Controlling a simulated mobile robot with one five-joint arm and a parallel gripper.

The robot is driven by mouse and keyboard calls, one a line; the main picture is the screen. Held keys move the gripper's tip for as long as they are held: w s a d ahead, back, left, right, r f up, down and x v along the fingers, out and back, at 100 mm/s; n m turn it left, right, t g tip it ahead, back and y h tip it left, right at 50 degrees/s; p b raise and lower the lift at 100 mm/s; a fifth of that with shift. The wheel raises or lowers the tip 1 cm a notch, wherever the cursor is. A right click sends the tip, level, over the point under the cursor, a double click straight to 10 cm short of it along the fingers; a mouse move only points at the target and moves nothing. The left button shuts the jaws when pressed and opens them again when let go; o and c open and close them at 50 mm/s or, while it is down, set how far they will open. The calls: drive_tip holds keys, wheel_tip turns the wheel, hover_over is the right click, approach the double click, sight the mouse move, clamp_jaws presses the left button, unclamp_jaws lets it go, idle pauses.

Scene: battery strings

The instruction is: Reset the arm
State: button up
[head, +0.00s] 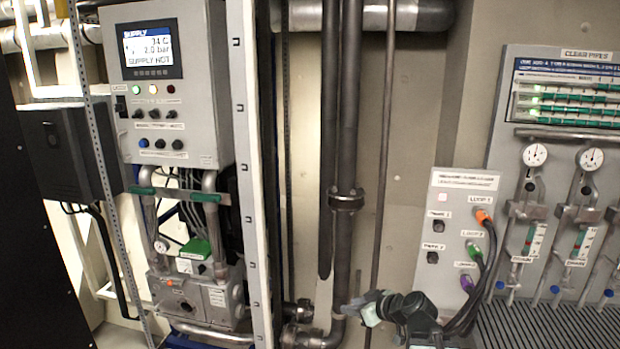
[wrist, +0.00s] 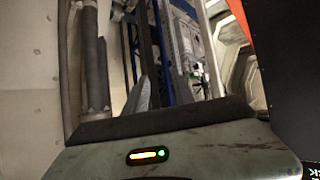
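My arm shows low in the head view, right of the vertical pipes, with its dark wrist and grey end. My gripper (head: 362,308) points left there, in front of the foot of a pipe. It is small and blurred, and I see nothing held in it. In the wrist view a worn grey-green housing with a small lit orange and green indicator fills the bottom.
A supply cabinet (head: 170,90) with a lit screen stands at left. Dark vertical pipes (head: 345,150) run behind my arm. A loop panel (head: 458,215) with orange, green and purple plugs and black cables is close on the right. A gauge panel (head: 570,190) stands further right.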

drive_tip(key=s+a+f+g+h+b, duration=0.1)
drive_tip(key=s+a+f+g, duration=0.1)
drive_tip(key=s+f, duration=0.25)
drive_tip(key=s+a+f+g+h+b, duration=0.1)
drive_tip(key=s+a+f+g, duration=0.2)
drive_tip(key=f, duration=0.2)
drive_tip(key=s+d+f+m+g+h+p, duration=0.1)
drive_tip(key=s+d+f+m+g+h, duration=0.2)
drive_tip(key=s+d+m, duration=0.4)
drive_tip(key=shift+s+d+m+g+h, duration=0.4)
drive_tip(key=shift+d+m+h, duration=0.2)
drive_tip(key=shift+d+h, duration=0.35)
